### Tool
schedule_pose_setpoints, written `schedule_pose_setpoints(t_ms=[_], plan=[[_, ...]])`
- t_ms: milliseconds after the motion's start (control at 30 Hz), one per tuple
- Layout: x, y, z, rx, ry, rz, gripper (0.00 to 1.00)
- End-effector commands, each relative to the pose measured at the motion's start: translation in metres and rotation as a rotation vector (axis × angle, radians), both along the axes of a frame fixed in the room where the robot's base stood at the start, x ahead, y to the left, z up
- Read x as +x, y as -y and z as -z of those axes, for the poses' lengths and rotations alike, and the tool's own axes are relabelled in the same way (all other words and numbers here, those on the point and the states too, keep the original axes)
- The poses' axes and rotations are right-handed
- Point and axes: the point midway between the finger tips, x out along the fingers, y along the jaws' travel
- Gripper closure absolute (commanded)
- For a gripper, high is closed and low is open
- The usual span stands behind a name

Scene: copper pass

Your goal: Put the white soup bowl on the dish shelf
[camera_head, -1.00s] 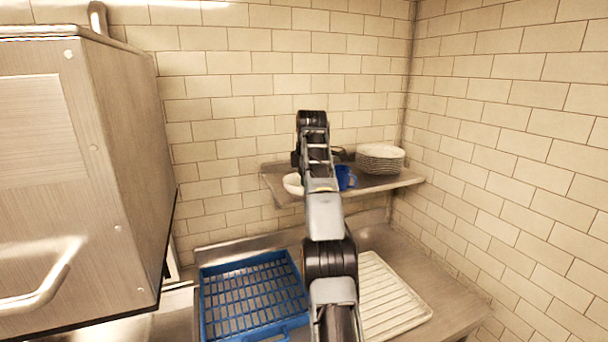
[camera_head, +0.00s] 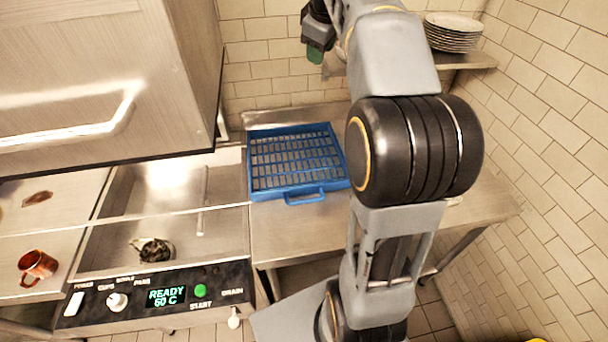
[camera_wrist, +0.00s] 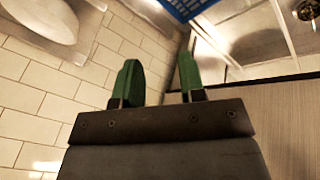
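The dish shelf (camera_head: 470,60) is a metal ledge on the tiled back wall. In the wrist view, a white round dish that looks like the soup bowl (camera_wrist: 45,18) sits on the grey shelf surface (camera_wrist: 88,22) at the upper left. In the head view my arm hides that part of the shelf, so the bowl does not show there. My gripper (camera_wrist: 158,82) has its green fingers apart with nothing between them. In the head view it (camera_head: 316,54) is just left of the shelf's left end, apart from the bowl.
A plate stack (camera_head: 454,32) stands on the shelf's right. Below is a blue rack (camera_head: 297,160) on the metal counter. The raised steel hood (camera_head: 90,70) is left, above a sink with a drain (camera_head: 152,250). A reddish mug (camera_head: 38,266) stands far left.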

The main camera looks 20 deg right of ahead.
Motion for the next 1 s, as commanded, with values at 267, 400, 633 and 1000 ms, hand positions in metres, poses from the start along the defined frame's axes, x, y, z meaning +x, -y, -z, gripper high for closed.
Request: schedule_pose_setpoints(t_ms=[267,400,633,1000], plan=[[-0.079,-0.069,0.046,0.139,0.049,0.213,0.63],[-0.120,-0.094,0.081,0.210,0.067,0.317,0.63],[-0.174,-0.118,0.137,0.305,0.086,0.452,0.63],[-0.205,-0.136,0.176,0.362,0.090,0.533,0.63]])
